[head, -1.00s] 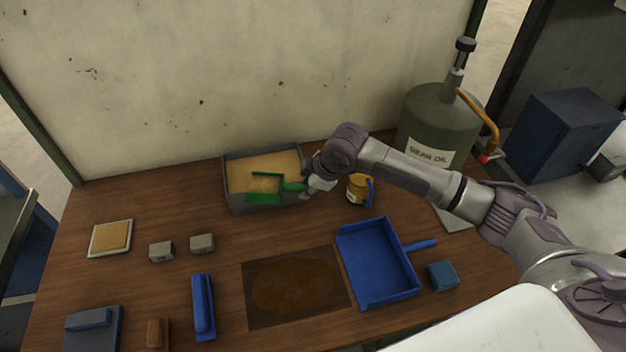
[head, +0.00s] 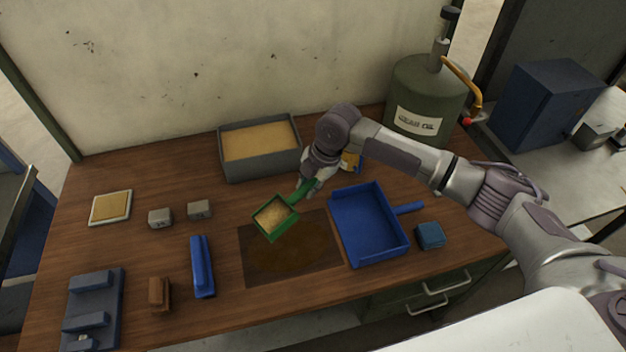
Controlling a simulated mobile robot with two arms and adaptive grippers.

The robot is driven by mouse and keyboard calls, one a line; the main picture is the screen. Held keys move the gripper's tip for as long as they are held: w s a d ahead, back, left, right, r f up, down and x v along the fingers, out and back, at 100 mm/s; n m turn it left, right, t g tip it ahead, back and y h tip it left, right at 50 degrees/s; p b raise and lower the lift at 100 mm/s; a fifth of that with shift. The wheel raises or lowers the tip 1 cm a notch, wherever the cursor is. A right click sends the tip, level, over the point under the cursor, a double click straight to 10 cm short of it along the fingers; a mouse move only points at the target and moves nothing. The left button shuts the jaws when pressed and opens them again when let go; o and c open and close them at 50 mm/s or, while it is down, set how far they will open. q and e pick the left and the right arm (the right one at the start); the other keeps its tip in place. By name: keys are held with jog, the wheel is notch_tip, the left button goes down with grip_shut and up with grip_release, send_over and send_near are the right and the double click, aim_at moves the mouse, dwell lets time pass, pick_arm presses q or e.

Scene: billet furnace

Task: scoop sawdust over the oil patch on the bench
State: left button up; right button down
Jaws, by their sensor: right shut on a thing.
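My right gripper (head: 316,182) is shut on the handle of a green scoop (head: 275,219). The scoop holds a heap of tan sawdust (head: 274,213) and is above the back left part of the oil patch. The oil patch (head: 288,258) is a dark brown stain on a darker square of the bench (head: 160,280); the scoop hides its back left corner. A grey bin of sawdust (head: 262,172) stands at the back of the bench, behind the scoop. My left gripper is not in view.
A blue dustpan (head: 368,226) lies right of the patch, with a blue block (head: 430,235) beside it. A blue brush (head: 202,267) lies to the left. A mug (head: 350,162) is partly hidden behind my right arm. A green oil drum (head: 424,100) stands at the back right.

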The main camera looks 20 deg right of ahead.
jog(key=shift+s+a+r+t+h, duration=0.35)
jog(key=shift+a+r+h, duration=0.2)
jog(key=shift+h, duration=0.25)
jog(key=shift+s+a+r+t+h, duration=0.1)
jog(key=shift+a+r+t+h, duration=0.1)
jog(key=shift+t+h, duration=0.2)
jog(key=shift+a+r+p, duration=0.15)
jog(key=shift+r+p, duration=0.15)
jog(key=shift+p, duration=0.2)
jog(key=shift+s+a+r+n+t+h+p, duration=0.3)
jog(key=shift+a+r+h+p, duration=0.45)
jog(key=shift+p, duration=0.4)
jog(key=shift+s, duration=0.1)
jog(key=shift+s+a+r+t+h, duration=0.25)
jog(key=shift+a+r+h, duration=0.1)
jog(key=shift+a+h, duration=0.15)
jog(key=shift+s+a+r+t+h, duration=0.15)
jog(key=shift+a+r+t+h, duration=0.05)
jog(key=shift+a+r+h, duration=0.2)
jog(key=shift+d, duration=0.1)
jog(key=shift+d, duration=0.15)
jog(key=shift+d, duration=1.3)
